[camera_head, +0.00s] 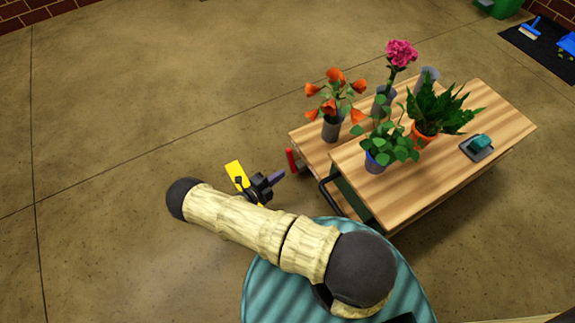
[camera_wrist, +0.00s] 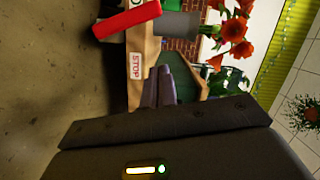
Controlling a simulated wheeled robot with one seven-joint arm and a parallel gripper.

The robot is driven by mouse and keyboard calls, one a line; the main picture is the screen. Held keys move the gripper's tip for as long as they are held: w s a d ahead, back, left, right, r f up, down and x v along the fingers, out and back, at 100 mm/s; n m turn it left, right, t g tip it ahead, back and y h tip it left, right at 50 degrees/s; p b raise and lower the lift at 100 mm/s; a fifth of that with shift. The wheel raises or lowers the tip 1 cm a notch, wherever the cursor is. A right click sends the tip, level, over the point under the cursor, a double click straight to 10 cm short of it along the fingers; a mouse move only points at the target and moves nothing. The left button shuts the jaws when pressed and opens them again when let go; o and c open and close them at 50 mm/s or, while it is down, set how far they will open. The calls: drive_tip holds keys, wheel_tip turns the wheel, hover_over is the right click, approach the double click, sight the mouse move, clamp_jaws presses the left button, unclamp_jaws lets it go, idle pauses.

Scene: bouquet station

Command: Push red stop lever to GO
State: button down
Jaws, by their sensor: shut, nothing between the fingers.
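The red lever (camera_head: 291,160) is at the left end of the wooden cart (camera_head: 440,188). In the wrist view the red lever (camera_wrist: 127,18) is near the top, tilted slightly, apart from my fingers. A white STOP label (camera_wrist: 135,66) shows on the wooden edge below it. Another white label (camera_wrist: 137,4) is cut off by the top edge and partly hidden by the lever. My gripper (camera_head: 280,175) is shut and empty, just left of the cart and a little below the lever in the head view. Its fingertips (camera_wrist: 160,72) are beside the STOP label in the wrist view.
On the cart stand orange flowers in a grey vase (camera_head: 332,128), a pink flower (camera_head: 402,53), and potted plants (camera_head: 437,108). A teal item on a grey pad (camera_head: 478,148) lies at the right. A dark handle (camera_head: 328,198) juts out near my gripper. The floor at left is clear.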

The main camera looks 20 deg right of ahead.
drive_tip(key=shift+v, duration=1.55)
drive_tip(key=shift+w, duration=0.15)
drive_tip(key=s+d+r+n+g+y+p, duration=0.2)
drive_tip(key=s+r+n+y+p, duration=0.25)
drive_tip(key=r+n, duration=0.85)
drive_tip(key=s+d+r+n+g+y+p, duration=0.1)
drive_tip(key=s+r+n+y+p, duration=0.4)
drive_tip(key=r, duration=1.7)
drive_tip(key=s+d+r+n+g+y+p, duration=0.2)
drive_tip(key=s+r+n+y+p, duration=0.3)
drive_tip(key=r+n, duration=0.85)
wheel_tip(320, 180, up, 41)
drive_tip(key=w+m+p, duration=0.1)
drive_tip(key=m+p, duration=0.3)
drive_tip(key=p, duration=3.3)
drive_tip(key=shift+w+r+y+p, duration=0.2)
drive_tip(key=shift+y+p, duration=0.1)
drive_tip(key=shift+y, duration=0.15)
